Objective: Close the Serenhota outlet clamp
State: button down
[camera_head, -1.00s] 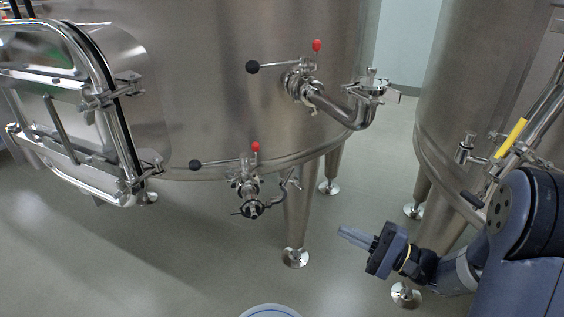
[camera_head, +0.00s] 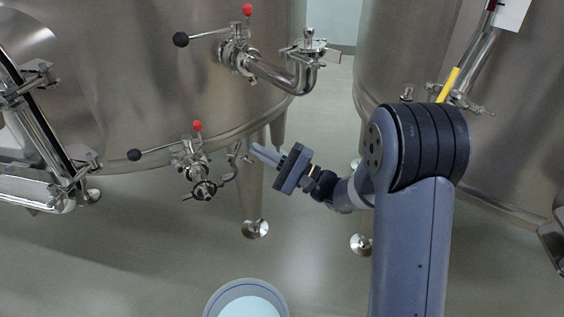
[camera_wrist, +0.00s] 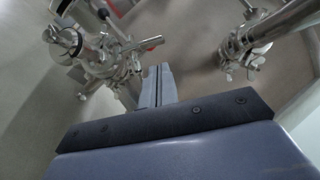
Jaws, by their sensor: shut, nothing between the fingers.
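Two steel outlet fittings stand on the front of the large vat. The lower outlet (camera_head: 203,188) has a valve with a black-knobbed handle (camera_head: 134,155) and a red knob above. The upper outlet (camera_head: 290,80) is an elbow pipe with a clamp fitting (camera_head: 308,46) at its raised end. No name is readable, so I cannot tell which is Serenhota. My gripper (camera_head: 256,151) is shut and empty, right of the lower outlet and below the elbow. In the wrist view my gripper (camera_wrist: 157,75) points between a round clamp fitting (camera_wrist: 66,42) at left and another clamp fitting (camera_wrist: 245,55) at right.
A second vat (camera_head: 500,130) stands at right, with a pipe and yellow handle (camera_head: 447,84). A hatch with metal bars (camera_head: 35,110) is at far left. Vat legs with round feet (camera_head: 255,229) stand below. A round light-blue container (camera_head: 247,303) is at the bottom.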

jog(key=shift+s+a+r, duration=0.5)
jog(key=shift+a+r, duration=0.05)
jog(key=shift+a, duration=0.25)
